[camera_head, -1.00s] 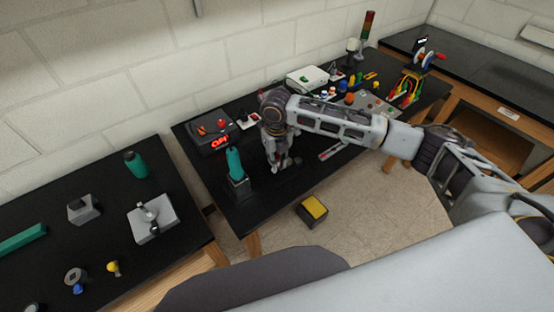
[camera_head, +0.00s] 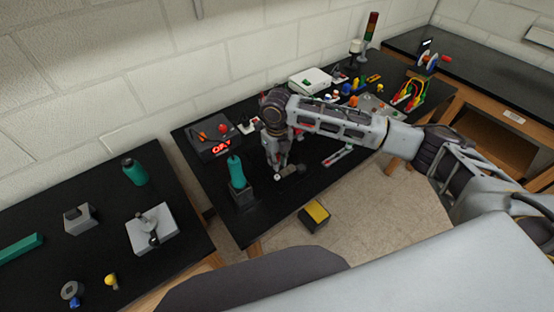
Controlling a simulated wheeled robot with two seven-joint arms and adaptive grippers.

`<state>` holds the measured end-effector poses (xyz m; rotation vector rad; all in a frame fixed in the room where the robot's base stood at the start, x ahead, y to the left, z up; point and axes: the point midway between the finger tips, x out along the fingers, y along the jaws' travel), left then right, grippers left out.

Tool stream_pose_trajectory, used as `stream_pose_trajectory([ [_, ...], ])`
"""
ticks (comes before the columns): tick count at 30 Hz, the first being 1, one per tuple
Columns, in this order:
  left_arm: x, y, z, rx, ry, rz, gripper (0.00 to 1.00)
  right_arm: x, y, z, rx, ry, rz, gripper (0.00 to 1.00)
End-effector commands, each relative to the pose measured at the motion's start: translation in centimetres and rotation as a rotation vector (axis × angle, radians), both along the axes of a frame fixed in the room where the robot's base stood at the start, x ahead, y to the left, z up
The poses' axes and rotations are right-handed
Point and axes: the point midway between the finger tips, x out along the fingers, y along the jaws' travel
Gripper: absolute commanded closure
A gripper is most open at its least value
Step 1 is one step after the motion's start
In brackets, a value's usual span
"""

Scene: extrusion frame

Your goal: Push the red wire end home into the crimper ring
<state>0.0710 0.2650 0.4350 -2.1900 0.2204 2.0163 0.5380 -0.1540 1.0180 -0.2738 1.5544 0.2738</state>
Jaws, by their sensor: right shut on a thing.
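My right gripper (camera_head: 278,166) points down over the middle table, between the teal-handled tool (camera_head: 236,172) and the back-row items. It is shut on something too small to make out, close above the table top. A small grey-brown fixture (camera_head: 291,170) lies just right of the fingertips, with a small pale round part at its left end, below the fingers. I cannot tell whether this is the crimper ring. The red wire end cannot be made out; my gripper and arm hide part of that area. My left gripper is not in view.
A white box (camera_head: 310,79), small coloured parts and a wire rack (camera_head: 411,92) stand along the right. A yellow-topped block (camera_head: 315,213) is below the table's front edge. The left table (camera_head: 190,262) holds several parts.

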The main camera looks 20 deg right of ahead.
Motion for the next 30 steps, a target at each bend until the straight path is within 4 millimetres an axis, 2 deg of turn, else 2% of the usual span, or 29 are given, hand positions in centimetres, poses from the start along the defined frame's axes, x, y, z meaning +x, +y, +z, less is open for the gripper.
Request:
stream_pose_trajectory([
  [8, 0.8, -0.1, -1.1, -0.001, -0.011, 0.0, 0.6, 0.0, 0.0, -1.5, 0.0, 0.001, 0.0, 1.0],
  [30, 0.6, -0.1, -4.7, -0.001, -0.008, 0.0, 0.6, 0.0, 0.0, -5.4, 0.0, 0.0, 0.0, 1.0],
])
